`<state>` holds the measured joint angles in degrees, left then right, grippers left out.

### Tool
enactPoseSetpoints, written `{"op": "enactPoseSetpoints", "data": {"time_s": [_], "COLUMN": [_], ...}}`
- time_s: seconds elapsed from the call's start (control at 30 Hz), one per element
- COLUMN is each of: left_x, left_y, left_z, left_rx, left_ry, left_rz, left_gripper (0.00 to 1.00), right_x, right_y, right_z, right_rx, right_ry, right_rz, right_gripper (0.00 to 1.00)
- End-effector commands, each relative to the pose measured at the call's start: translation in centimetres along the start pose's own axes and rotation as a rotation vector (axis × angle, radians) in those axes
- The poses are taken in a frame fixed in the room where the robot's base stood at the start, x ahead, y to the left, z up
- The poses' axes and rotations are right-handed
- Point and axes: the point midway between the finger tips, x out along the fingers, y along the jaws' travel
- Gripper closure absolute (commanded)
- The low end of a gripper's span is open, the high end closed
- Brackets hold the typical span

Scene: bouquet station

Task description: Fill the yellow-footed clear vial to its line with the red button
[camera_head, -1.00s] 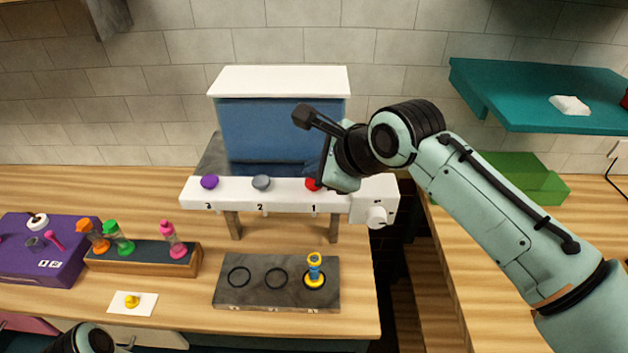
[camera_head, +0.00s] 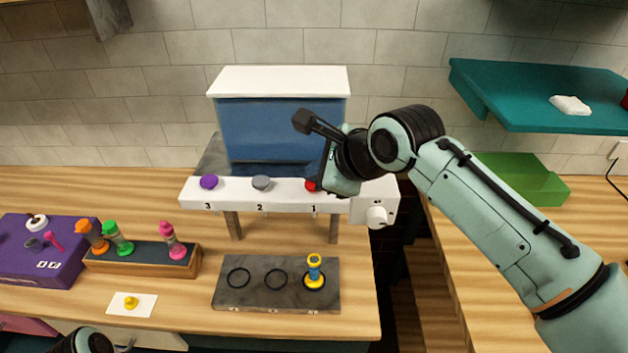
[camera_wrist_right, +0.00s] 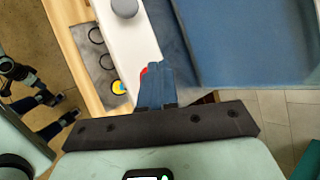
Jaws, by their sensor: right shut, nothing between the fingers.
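The vial (camera_head: 314,271) has a yellow foot and yellow top with blue showing between. It stands upright in the right-hand ring of the dark tray (camera_head: 257,301), below outlet 1; its line and fill level are too small to make out. The red button (camera_head: 311,185) is on the white dispenser front above the 1, partly hidden by my right gripper (camera_head: 319,182). In the right wrist view the shut, empty fingers (camera_wrist_right: 155,82) overlap the red button (camera_wrist_right: 144,73); I cannot tell whether they touch it. My left gripper (camera_wrist_right: 67,107) is open, away from the tray.
Grey (camera_head: 261,183) and purple (camera_head: 209,182) buttons sit left of the red one. A white knob (camera_head: 377,216) is at the dispenser's right. A wooden rack (camera_head: 140,262) holds orange, green and pink vials. A yellow piece (camera_head: 131,302) lies on a white card. A gap separates the counters.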

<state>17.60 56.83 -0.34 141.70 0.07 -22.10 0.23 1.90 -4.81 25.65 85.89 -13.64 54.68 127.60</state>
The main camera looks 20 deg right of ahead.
Motion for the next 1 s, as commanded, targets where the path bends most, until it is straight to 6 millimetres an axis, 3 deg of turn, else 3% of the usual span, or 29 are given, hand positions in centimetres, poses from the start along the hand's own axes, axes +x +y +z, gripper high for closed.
{"op": "enactPoseSetpoints", "data": {"time_s": [0.67,1.0], "left_x": [0.3,-0.9], "left_y": [-0.2,0.6], "left_z": [0.2,-0.7], "left_rx": [-0.001,0.003], "left_ry": [-0.003,0.009], "left_rz": [-0.001,0.003], "left_gripper": [0.57,0.57], "right_x": [0.4,-0.5], "right_y": [0.3,-0.4], "right_z": [-0.3,0.3], "right_rx": [0.000,0.000], "right_ry": [0.002,0.001], "right_rz": [0.002,0.001], "right_gripper": [1.00,1.00]}}
